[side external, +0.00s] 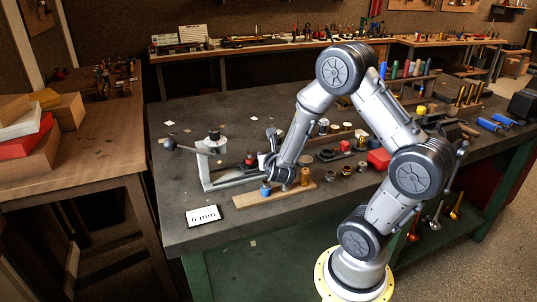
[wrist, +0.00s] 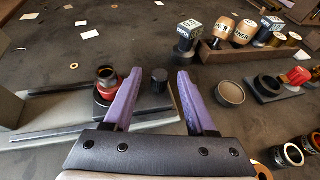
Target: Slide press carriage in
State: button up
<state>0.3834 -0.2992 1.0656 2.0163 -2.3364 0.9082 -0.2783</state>
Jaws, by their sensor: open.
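The press (side external: 205,165) is a light grey frame with a ball-ended lever, standing at the left of the dark bench. Its carriage (wrist: 150,117) lies on the grey press base (wrist: 50,122), outside the press frame. It bears a red and black cup-like piece (wrist: 106,84), also seen in the side view (side external: 250,158). A black knob (wrist: 159,76) stands at the carriage's right end. My gripper (wrist: 158,82) is open, its purple fingers apart with the knob between them in the picture. I cannot tell whether either finger touches it. In the side view, my arm partly hides the carriage.
A wooden board (side external: 240,199) with blue and brass pieces lies in front, near a "6 mm" card (side external: 203,216). Paper scraps dot the bare bench behind.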

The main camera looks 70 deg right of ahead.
jog(key=shift+x, duration=1.05)
grip_shut()
dwell(0.7)
